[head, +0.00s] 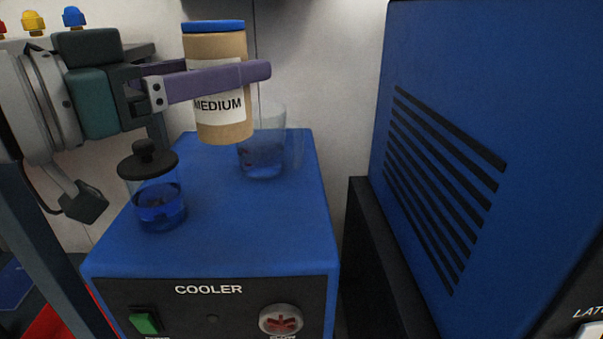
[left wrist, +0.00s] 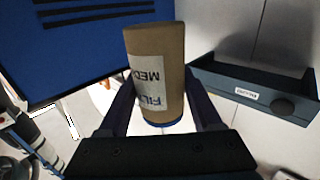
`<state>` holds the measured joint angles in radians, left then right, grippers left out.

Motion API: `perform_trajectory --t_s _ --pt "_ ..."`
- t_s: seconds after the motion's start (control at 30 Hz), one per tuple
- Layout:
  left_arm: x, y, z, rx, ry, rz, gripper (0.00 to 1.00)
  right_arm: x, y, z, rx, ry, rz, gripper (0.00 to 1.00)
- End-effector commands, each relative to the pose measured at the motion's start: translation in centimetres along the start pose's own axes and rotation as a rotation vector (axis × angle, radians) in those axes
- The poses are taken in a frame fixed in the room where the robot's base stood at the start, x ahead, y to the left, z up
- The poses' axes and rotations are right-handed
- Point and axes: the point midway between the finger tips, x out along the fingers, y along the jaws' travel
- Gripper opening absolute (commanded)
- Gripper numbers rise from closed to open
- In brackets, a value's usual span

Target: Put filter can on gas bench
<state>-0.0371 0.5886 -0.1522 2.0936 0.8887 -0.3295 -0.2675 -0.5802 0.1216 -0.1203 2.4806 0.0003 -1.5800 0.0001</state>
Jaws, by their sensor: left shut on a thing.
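The filter can (head: 222,122) is a tan cylinder with a blue lid and a white label reading MEDIUM. My left gripper (head: 250,74) is shut around its middle, with purple fingers across the label. The can is upright in the air above the back of the blue cooler. In the left wrist view the can (left wrist: 156,65) stands between the fingers of my left gripper (left wrist: 160,98), blue lid toward the palm side. My right gripper is not in view. I cannot identify a gas bench with certainty in either view.
On the cooler (head: 225,235) stand a black-lidded jar (head: 158,205) and a clear beaker (head: 262,155), close below the can. A tall blue cabinet (head: 470,120) is at the right. Red, yellow and blue caps (head: 34,22) show at upper left. A dark labelled tray (left wrist: 225,82) shows in the wrist view.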

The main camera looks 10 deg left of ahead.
Motion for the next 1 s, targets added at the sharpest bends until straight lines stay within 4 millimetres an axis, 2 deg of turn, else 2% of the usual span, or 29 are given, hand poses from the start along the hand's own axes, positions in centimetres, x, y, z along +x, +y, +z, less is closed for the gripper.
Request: perform_trajectory --t_s 0.03,0.1,0.23,0.5,0.73,1.0 --pt "0.0 0.0 2.6 -0.002 -0.003 -0.001 0.08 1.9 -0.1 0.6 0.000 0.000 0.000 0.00" --pt "0.0 0.0 4.7 0.000 -0.002 0.000 0.08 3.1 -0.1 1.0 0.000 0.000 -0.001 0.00" --pt "0.0 0.0 7.5 0.000 -0.001 0.000 0.08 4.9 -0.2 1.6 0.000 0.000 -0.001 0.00" --pt "0.0 0.0 9.5 0.001 0.002 0.000 0.08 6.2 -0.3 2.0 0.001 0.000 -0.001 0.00" --pt "0.0 0.0 13.2 0.001 0.001 0.000 0.08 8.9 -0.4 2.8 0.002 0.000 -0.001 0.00" --pt "0.0 0.0 13.0 0.001 0.002 -0.001 0.08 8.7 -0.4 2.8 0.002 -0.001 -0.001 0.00"
